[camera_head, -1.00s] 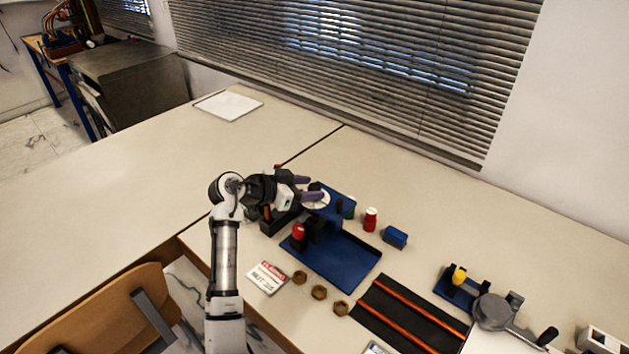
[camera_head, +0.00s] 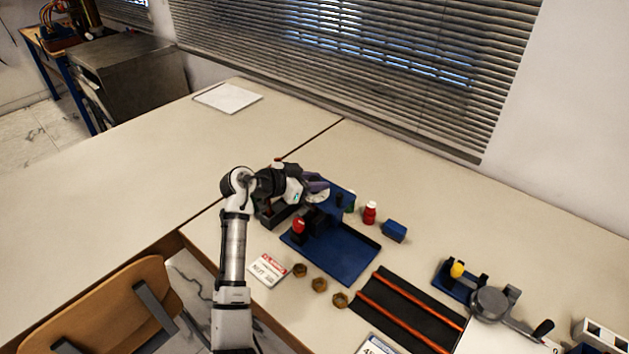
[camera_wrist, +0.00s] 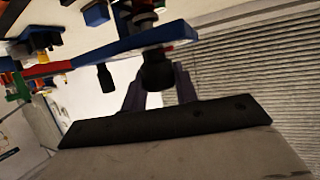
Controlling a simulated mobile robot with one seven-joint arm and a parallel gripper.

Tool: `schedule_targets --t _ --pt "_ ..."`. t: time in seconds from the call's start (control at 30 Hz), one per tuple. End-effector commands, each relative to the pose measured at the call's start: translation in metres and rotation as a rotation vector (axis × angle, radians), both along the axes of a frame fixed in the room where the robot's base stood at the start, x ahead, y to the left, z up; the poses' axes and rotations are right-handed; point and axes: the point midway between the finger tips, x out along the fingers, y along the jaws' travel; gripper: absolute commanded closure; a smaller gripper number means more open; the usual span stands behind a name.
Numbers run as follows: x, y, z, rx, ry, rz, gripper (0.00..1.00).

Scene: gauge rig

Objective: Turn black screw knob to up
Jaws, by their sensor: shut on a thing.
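The black screw knob (camera_wrist: 157,72) shows in the wrist view between the two purple fingers of my gripper (camera_wrist: 160,84), which are shut on it. The knob sits at the edge of the blue rig plate (camera_wrist: 120,48). In the head view my gripper (camera_head: 317,183) is at the upper left of the blue gauge rig (camera_head: 343,203), close to its white dial (camera_head: 318,196). The knob is hidden there behind the gripper. I cannot tell which way the knob points.
A red-topped knob (camera_head: 299,226) stands on the blue tray (camera_head: 335,257). A red bottle (camera_head: 370,212) and a blue block (camera_head: 394,231) stand to the right. Several brass nuts (camera_head: 320,284) and a sign card (camera_head: 268,269) lie in front.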

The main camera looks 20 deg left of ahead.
Motion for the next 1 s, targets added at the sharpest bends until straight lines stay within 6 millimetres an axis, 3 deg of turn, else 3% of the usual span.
schedule_targets --t 0.37,1.0 --pt "-0.0003 -0.0018 -0.0013 -0.001 -0.004 0.136 0.94" --pt "0.0003 -0.0032 0.0034 -0.002 -0.004 0.693 0.94"
